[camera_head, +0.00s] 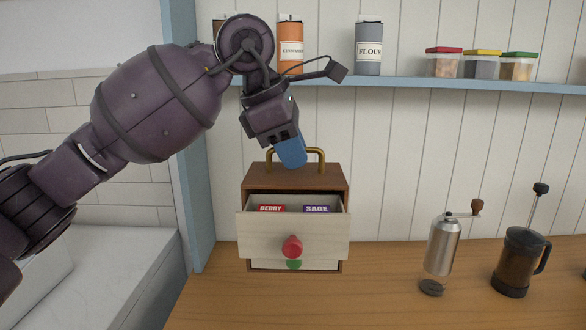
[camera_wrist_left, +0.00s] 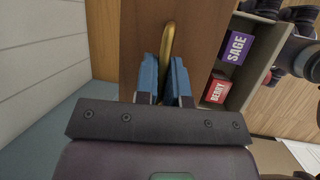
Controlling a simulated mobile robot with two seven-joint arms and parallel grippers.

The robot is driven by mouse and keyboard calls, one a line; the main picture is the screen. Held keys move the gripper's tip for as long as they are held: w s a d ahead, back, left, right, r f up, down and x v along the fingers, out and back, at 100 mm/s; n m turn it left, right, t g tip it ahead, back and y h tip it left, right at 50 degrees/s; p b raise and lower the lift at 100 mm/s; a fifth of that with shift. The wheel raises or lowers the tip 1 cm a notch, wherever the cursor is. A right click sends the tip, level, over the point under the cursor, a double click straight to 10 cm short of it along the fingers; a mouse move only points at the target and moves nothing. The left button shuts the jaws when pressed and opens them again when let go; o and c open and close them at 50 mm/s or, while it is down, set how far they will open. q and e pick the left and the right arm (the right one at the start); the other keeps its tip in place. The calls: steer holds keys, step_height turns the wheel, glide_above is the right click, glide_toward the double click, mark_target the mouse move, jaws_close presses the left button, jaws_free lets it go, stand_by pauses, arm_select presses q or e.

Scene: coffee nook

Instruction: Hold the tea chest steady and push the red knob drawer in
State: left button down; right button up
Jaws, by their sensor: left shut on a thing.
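The brown wooden tea chest (camera_head: 336,180) stands on the counter with a brass handle (camera_head: 322,158) on top. Its upper drawer (camera_head: 262,236), pale with a red knob (camera_head: 292,246), is pulled out towards me. A red BERRY packet (camera_head: 271,208) and a purple SAGE packet (camera_head: 316,208) show inside. A green knob (camera_head: 294,264) shows just below, partly hidden by the open drawer. My left gripper (camera_head: 291,155) points down at the chest top. In the left wrist view its blue fingers (camera_wrist_left: 166,80) are closed around the brass handle (camera_wrist_left: 167,42).
A metal hand grinder (camera_head: 441,248) and a dark French press (camera_head: 520,262) stand on the wooden counter (camera_head: 385,295) to the right. The counter directly before the drawer is clear. Canisters and lidded boxes line the blue shelf (camera_head: 400,84) above.

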arm_select(q)
steer(key=shift+r, duration=0.15)
arm_select(e)
steer(key=shift+w+r, duration=0.1)
steer(key=shift+r, duration=0.05)
arm_select(q)
steer(key=shift+f, duration=0.65)
steer(key=shift+f+b, duration=1.6)
steer(key=shift+f, duration=5.4)
steer(key=shift+f+b, duration=0.45)
steer(key=shift+f, duration=1.95)
arm_select(e)
steer(key=s+f+g, duration=0.1)
steer(key=s+f, duration=0.2)
steer(key=f, duration=0.3)
steer(key=shift+f, duration=0.4)
arm_select(q)
steer(key=shift+f, duration=0.2)
arm_select(e)
steer(key=shift+a, duration=0.1)
arm_select(q)
steer(key=shift+s+f, duration=0.1)
steer(key=shift+f, duration=0.05)
arm_select(e)
steer(key=shift+s, duration=0.1)
